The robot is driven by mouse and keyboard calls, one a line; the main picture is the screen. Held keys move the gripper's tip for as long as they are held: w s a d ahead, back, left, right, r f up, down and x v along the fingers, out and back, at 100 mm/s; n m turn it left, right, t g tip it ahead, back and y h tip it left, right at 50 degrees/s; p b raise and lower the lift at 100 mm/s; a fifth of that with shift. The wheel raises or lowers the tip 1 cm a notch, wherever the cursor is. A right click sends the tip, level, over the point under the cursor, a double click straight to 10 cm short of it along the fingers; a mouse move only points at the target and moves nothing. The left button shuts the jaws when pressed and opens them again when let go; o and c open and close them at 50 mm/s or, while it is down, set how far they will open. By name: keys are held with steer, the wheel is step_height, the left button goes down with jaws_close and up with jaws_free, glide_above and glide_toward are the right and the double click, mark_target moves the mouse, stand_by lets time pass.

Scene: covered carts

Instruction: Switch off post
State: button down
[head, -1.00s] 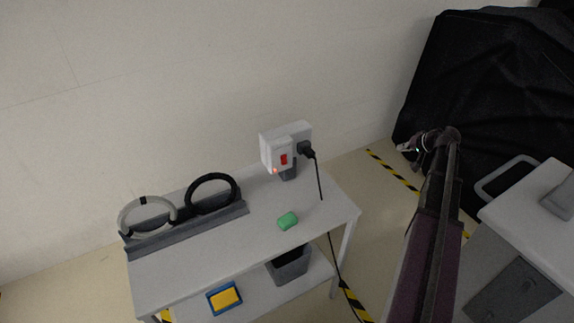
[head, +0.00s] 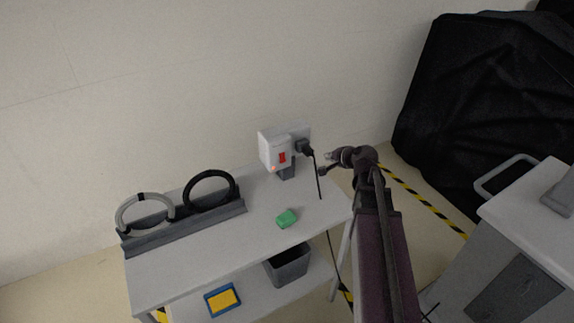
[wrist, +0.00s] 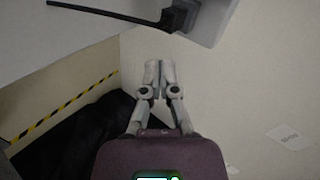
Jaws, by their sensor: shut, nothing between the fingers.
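The post is a white box (head: 270,148) on a short dark stand at the back right of the grey table. A red rocker switch (head: 282,157) is on its front, with a small glowing orange-red light (head: 274,169) below it to the left. A black plug (head: 304,147) sits in its right part, with a cable hanging down. My gripper (head: 325,163) is just right of the post, apart from it. In the wrist view its fingers (wrist: 159,68) are together and empty. The plug (wrist: 180,16) and the box's edge (wrist: 212,20) show at the top there; the switch is out of that view.
A green block (head: 287,218) lies on the table (head: 190,260). A grey and a black ring (head: 210,188) stand in a rack at left. A grey bin (head: 288,266) and a blue-yellow item (head: 222,299) are on the lower shelf. A black-covered cart (head: 470,90) stands right.

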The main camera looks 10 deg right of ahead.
mark_target(283, 160)
steer(key=s+a+m+b, duration=0.1)
steer(key=s+a+m, duration=0.1)
steer(key=a, duration=0.7)
steer(key=shift+s+a+t+y, duration=0.2)
steer(key=shift+s+t+y, duration=0.15)
steer(key=shift+s, duration=0.2)
steer(key=shift+w, duration=0.1)
steer(key=b+x, duration=0.6)
steer(key=x, duration=0.7)
steer(key=shift+w+a+f+b, duration=0.1)
steer(key=shift+w+b, duration=0.3)
steer(key=shift+a, duration=0.1)
